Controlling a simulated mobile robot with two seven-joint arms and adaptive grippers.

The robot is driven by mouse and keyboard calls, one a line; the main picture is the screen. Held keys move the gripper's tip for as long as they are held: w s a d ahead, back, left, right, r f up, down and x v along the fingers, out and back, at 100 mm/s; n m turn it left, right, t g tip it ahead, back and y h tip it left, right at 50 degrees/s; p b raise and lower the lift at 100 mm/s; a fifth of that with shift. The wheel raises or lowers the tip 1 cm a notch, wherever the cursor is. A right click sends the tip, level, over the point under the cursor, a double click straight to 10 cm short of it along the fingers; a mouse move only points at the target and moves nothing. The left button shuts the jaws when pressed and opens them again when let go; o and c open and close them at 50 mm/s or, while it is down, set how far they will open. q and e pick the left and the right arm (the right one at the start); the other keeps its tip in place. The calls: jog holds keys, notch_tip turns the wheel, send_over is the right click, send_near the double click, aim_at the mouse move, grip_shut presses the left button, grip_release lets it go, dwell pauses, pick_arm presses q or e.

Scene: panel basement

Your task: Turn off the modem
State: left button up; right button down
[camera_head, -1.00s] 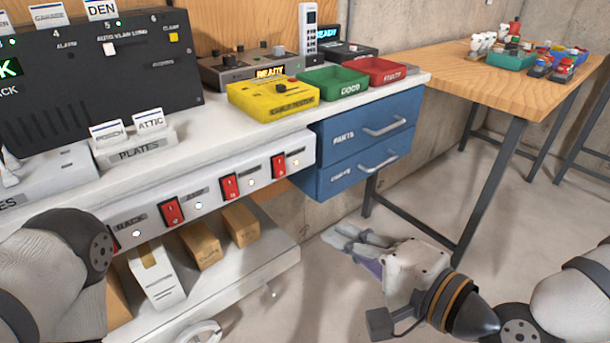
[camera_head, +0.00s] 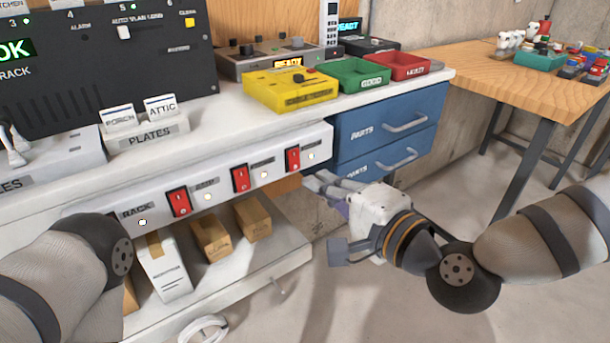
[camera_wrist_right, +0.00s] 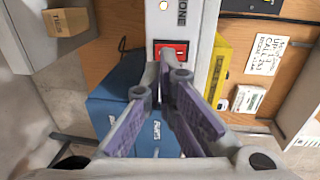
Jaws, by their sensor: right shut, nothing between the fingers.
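A white power strip (camera_head: 95,208) runs along the bench front with red rocker switches. Three show clearly: a left one (camera_head: 180,202), a middle one (camera_head: 240,178) and a right one (camera_head: 293,159), each with a small lit dot beside it. One label reads RACK; the others are too blurred to tell which is the modem's. My right gripper (camera_head: 310,180) is shut and empty, just below the strip's right end. In the right wrist view its fingertips (camera_wrist_right: 167,65) overlap the lower edge of a red switch (camera_wrist_right: 171,46); contact cannot be told. My left gripper is out of view.
Blue drawers (camera_head: 385,130) stand right of the strip, close to my right gripper. A yellow box (camera_head: 290,92) and green (camera_head: 360,75) and red (camera_head: 402,66) trays sit on the bench above. Boxes (camera_head: 212,235) fill the shelf below.

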aim_at(295, 168)
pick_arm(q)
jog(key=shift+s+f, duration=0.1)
pick_arm(e)
jog(key=x, duration=0.5)
